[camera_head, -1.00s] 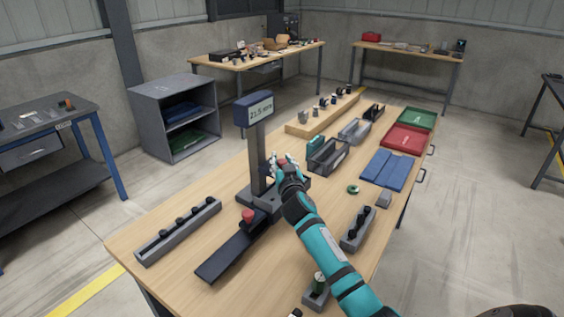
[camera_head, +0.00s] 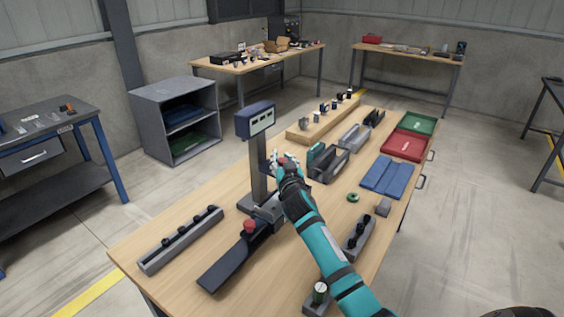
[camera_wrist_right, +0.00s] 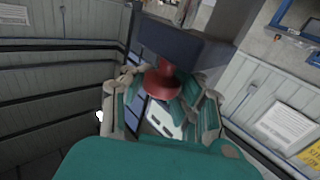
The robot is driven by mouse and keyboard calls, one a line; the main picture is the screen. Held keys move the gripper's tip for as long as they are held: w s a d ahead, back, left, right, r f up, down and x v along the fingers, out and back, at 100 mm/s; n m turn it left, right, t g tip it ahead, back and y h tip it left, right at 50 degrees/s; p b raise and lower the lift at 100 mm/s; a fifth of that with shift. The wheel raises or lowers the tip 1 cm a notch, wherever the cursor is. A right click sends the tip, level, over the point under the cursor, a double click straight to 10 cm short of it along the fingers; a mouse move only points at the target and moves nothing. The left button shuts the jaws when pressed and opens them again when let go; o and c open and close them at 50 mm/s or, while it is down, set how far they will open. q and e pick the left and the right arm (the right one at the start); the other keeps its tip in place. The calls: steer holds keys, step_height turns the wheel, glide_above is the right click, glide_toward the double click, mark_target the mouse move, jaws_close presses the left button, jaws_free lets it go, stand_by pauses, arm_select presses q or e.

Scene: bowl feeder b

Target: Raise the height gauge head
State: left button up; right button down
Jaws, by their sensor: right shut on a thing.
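The height gauge stands on the wooden bench in the head view, with a dark upright column (camera_head: 257,172) and a blue-grey display (camera_head: 256,120) on top. I cannot read its figures. My right gripper (camera_head: 281,162) is beside the column, below the display. In the right wrist view its fingers (camera_wrist_right: 165,92) are closed around a red knob (camera_wrist_right: 163,82) under a dark block (camera_wrist_right: 182,42) that looks like the gauge head. The gripper hides most of this part in the head view. My left gripper does not show.
A dark bar (camera_head: 234,264) with a red knob (camera_head: 249,227) lies in front of the gauge. A grey rack (camera_head: 181,240) is to its left.

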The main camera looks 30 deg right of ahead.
steer(key=c, duration=1.5)
jaws_free()
steer(key=shift+a+r, duration=0.1)
steer(key=o, duration=0.5)
steer(key=shift+s+a+r, duration=0.1)
steer(key=shift+s+r, duration=0.15)
steer(key=shift+s, duration=0.25)
steer(key=shift+w+f, duration=0.2)
steer(key=v, duration=1.2)
steer(key=shift+s, duration=0.1)
